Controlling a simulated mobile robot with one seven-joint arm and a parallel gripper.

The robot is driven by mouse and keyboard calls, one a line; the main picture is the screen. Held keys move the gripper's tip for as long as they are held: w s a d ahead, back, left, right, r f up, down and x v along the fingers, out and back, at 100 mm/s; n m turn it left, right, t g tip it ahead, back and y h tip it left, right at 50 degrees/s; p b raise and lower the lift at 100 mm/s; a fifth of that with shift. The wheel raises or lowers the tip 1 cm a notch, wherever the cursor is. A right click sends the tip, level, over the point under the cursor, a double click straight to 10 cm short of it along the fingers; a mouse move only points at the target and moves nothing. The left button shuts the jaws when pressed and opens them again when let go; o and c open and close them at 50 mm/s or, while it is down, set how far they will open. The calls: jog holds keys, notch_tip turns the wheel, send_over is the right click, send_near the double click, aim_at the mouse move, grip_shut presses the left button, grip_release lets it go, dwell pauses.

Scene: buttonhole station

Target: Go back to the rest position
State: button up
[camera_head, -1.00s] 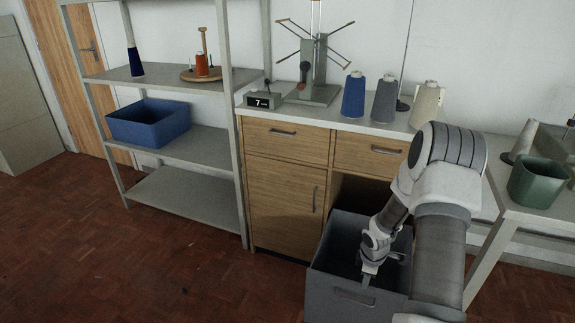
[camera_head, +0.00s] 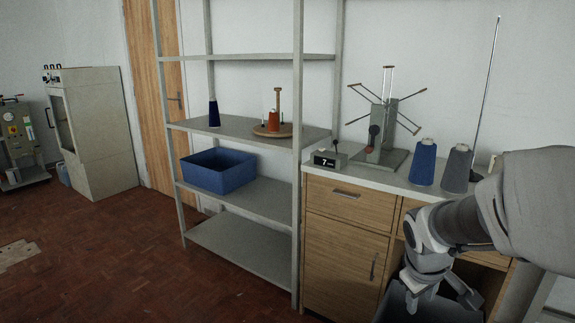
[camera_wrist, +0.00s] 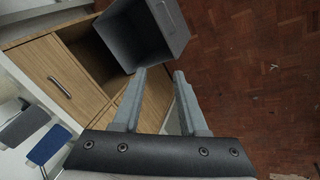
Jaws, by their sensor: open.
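My gripper (camera_head: 440,300) is in the lower right of the head view, in front of the wooden cabinet and over the grey bin (camera_head: 397,304). In the wrist view my gripper (camera_wrist: 160,76) has its two fingers apart with nothing between them. The grey bin (camera_wrist: 150,35) shows there beyond the fingertips, at the top. Its visible inside looks empty, though part of it is out of sight. My arm hides part of the cabinet and bin in the head view.
A wooden cabinet (camera_head: 340,245) bears a winder (camera_head: 383,130), a counter reading 7 (camera_head: 326,160), a blue cone (camera_head: 424,163) and a grey cone (camera_head: 457,169). A metal shelf (camera_head: 250,245) at left holds a blue bin (camera_head: 220,172).

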jog(key=s+a+r+m+t+y, duration=0.1)
jog(key=s+a+r+m+y, duration=0.1)
jog(key=s+a+r, duration=0.35)
jog(key=s+a+r+m+t+y, duration=0.1)
jog(key=s+a+r+m, duration=0.15)
jog(key=s+a, duration=0.6)
notch_tip(320, 180, up, 18)
jog(key=s+d+p, duration=0.1)
jog(key=d+p, duration=0.1)
jog(key=p, duration=1.6)
jog(key=shift+s+d, duration=0.2)
jog(key=shift+s, duration=0.15)
jog(key=shift+d, duration=0.1)
